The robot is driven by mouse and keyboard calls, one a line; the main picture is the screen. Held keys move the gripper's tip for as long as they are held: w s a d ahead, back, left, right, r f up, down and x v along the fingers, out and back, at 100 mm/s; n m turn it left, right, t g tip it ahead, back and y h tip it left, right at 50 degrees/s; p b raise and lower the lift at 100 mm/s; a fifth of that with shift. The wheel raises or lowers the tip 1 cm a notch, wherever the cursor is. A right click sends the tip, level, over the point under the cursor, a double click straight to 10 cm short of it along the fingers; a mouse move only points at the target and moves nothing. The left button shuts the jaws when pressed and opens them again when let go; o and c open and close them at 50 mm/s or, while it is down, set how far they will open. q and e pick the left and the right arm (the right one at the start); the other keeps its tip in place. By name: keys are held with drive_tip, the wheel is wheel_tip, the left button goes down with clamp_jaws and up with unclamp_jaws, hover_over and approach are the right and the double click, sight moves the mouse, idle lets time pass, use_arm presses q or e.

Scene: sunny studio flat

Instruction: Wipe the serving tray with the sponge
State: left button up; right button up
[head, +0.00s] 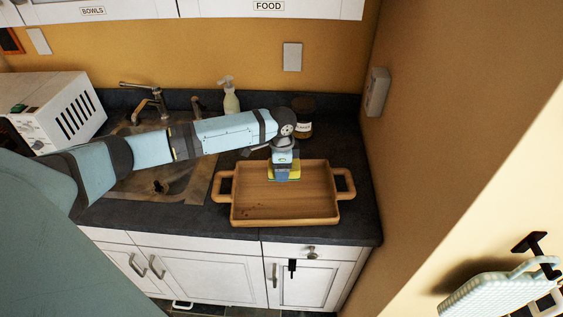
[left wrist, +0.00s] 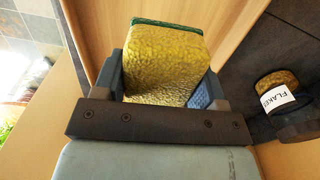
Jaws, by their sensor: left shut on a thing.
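The wooden serving tray (head: 285,217) with two side handles lies on the dark counter at the right of the sink. Small dark specks show on its floor near the front left. My left gripper (head: 284,174) points down over the back middle of the tray. It is shut on the sponge (head: 296,177), which is yellow with a green layer. In the left wrist view the sponge (left wrist: 165,65) sits between both fingers with the tray's wood (left wrist: 105,25) beyond it. I cannot tell whether the sponge touches the tray. My right gripper is not in view.
A dark jar (head: 303,118) labelled FLAKES stands behind the tray; it also shows in the left wrist view (left wrist: 280,95). A soap bottle (head: 229,97), the tap (head: 150,98) and a white microwave (head: 55,110) are farther left. The yellow wall (head: 430,120) bounds the right.

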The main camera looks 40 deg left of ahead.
use_arm(q)
wheel_tip(320, 180, down, 5)
drive_tip(key=shift+b, duration=0.45)
drive_tip(key=shift+f, duration=0.5)
drive_tip(key=shift+f, duration=0.15)
